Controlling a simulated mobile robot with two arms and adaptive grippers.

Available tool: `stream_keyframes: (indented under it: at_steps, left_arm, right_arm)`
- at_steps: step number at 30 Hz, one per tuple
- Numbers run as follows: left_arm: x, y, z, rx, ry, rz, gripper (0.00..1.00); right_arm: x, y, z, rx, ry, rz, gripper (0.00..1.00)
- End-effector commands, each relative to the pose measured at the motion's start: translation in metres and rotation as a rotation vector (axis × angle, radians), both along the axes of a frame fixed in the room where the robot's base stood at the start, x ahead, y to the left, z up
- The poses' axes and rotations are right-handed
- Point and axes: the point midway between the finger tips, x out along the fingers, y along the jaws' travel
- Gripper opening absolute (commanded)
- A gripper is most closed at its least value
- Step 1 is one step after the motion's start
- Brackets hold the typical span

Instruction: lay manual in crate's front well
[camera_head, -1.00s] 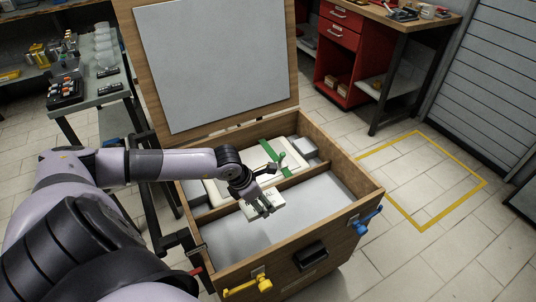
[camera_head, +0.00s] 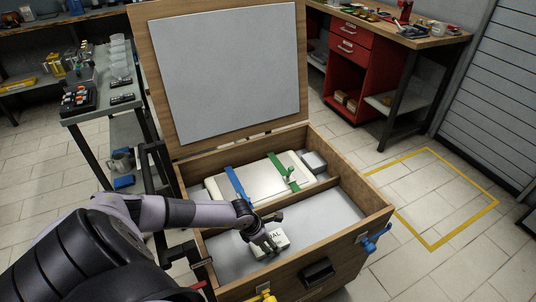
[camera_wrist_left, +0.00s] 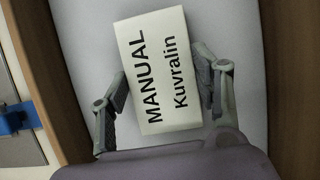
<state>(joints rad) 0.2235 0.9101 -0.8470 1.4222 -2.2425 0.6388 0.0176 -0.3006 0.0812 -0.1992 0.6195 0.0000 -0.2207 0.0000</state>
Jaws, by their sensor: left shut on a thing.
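The manual (camera_head: 280,239) is a white booklet; black print reads "MANUAL Kuvralin" in the left wrist view (camera_wrist_left: 158,80). My left gripper (camera_head: 266,240) is shut on it, with one finger at each long side. The booklet is over the left-middle part of the front well (camera_head: 325,212) of the open wooden crate (camera_head: 378,222). The well has a bare light-grey floor. I cannot tell whether the manual touches that floor. My right gripper is not in view.
A wooden divider (camera_head: 322,187) separates the front well from the back one, which holds a pale case (camera_head: 262,178) under a blue strap (camera_head: 236,187) and a green strap (camera_head: 284,172). The raised lid (camera_head: 228,70) stands behind. The front well's right side is free.

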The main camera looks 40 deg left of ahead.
Motion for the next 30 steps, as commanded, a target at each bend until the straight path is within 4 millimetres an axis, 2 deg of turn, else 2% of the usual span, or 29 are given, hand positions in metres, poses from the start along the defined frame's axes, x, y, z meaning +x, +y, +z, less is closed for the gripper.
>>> stream_keyframes:
  at_steps: [7, 8, 16, 25, 30]
  left_arm:
    - [0.000, 0.000, -0.003, -0.001, 0.000, 0.000, 0.27]
    - [0.000, 0.000, -0.002, -0.001, 0.000, 0.000, 0.60]
    - [0.000, 0.000, -0.002, -0.001, 0.000, 0.000, 0.78]
    - [0.000, 0.000, -0.001, 0.000, 0.000, 0.000, 0.78]
    - [-0.005, 0.002, 0.013, 0.001, 0.001, -0.001, 0.78]
  right_arm:
    - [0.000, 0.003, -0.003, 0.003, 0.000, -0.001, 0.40]
    - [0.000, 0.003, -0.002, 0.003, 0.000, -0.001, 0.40]
    - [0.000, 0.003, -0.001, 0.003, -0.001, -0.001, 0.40]
    - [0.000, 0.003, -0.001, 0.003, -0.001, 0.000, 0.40]
    - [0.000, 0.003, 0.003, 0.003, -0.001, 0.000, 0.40]
